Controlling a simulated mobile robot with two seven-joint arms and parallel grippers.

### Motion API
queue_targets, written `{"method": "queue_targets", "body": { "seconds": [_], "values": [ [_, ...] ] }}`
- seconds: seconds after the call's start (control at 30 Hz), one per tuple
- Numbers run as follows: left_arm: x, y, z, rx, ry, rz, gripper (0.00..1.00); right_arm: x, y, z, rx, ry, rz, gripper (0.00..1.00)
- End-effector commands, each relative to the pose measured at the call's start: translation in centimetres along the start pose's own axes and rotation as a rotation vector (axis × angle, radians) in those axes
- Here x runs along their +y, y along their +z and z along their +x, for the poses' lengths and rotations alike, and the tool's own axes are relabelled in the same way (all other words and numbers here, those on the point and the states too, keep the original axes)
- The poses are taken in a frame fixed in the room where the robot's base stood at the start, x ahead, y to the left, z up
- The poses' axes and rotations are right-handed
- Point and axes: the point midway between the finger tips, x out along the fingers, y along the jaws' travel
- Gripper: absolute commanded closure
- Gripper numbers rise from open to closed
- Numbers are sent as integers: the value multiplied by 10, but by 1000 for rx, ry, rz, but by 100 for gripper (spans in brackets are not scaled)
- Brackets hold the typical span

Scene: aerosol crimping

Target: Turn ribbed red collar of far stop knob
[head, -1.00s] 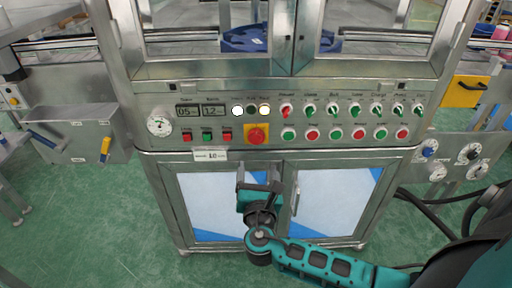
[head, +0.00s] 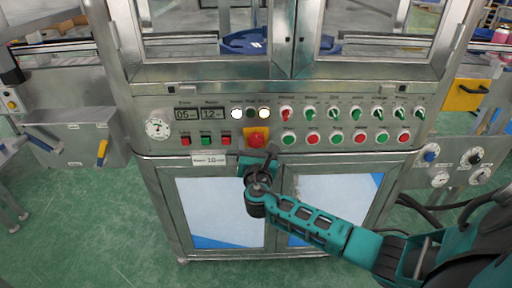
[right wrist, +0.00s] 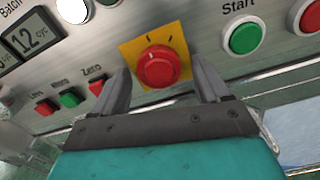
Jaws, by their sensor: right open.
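The red stop knob (head: 256,138) sits on a yellow square plate on the machine's front panel. In the right wrist view the knob (right wrist: 160,66) is round, with a wider red collar around its cap; ribs are too small to make out. My right gripper (head: 261,157) is at the panel, just below the knob in the head view. In the right wrist view its open fingers point at the panel, one on each side of the knob, with visible gaps. The fingers hold nothing. My left gripper is not in view.
Small red and green buttons (head: 206,140) lie left of the knob. A green Start button (right wrist: 244,37) and several more buttons and selector switches lie to the right. A small label plate (head: 210,159) is at the lower left. Cabinet doors (head: 220,205) are below.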

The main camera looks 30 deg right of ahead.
Motion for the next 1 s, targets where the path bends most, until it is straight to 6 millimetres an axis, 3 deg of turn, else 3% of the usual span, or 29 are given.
{"method": "queue_targets", "body": {
  "seconds": [0.07, 0.6, 1.0],
  "values": [
    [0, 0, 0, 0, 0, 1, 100, 0, 0, 0, 0, 0, 0, 27],
    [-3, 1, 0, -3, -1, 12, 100, 0, 0, -1, 0, 0, 0, 79],
    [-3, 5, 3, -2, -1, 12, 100, 1, -2, -1, 1, 0, 84, 81]
  ]
}}
